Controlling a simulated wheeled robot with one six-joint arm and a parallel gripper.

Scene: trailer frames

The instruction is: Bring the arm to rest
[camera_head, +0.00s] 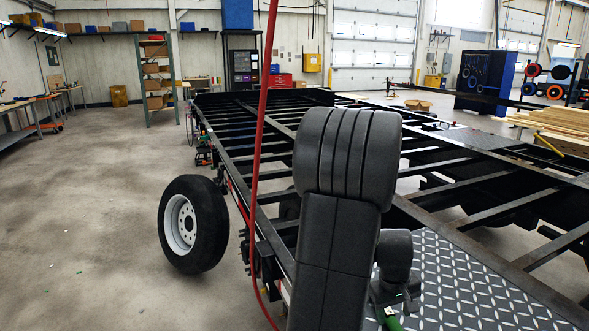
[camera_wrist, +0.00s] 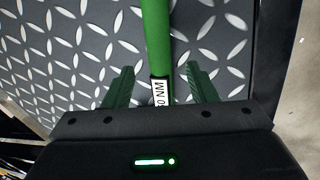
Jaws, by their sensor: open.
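My gripper (camera_wrist: 160,70) is open in the wrist view, with one dark green finger on each side of a green bar-shaped tool (camera_wrist: 156,35). A white label reading "0 NM" is on the tool near the gripper's palm. Gaps show between both fingers and the tool. The tool is over or on the diamond-plate deck (camera_wrist: 65,45); I cannot tell whether it touches it. A bit of green (camera_head: 392,322) shows at the bottom edge, beside the deck (camera_head: 455,285).
A black trailer frame (camera_head: 265,135) with open crossbeams stretches ahead. A red hose (camera_head: 258,140) hangs down at its left side. A wheel (camera_head: 193,224) stands at the left of the frame. Lumber (camera_head: 555,122) lies at the right.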

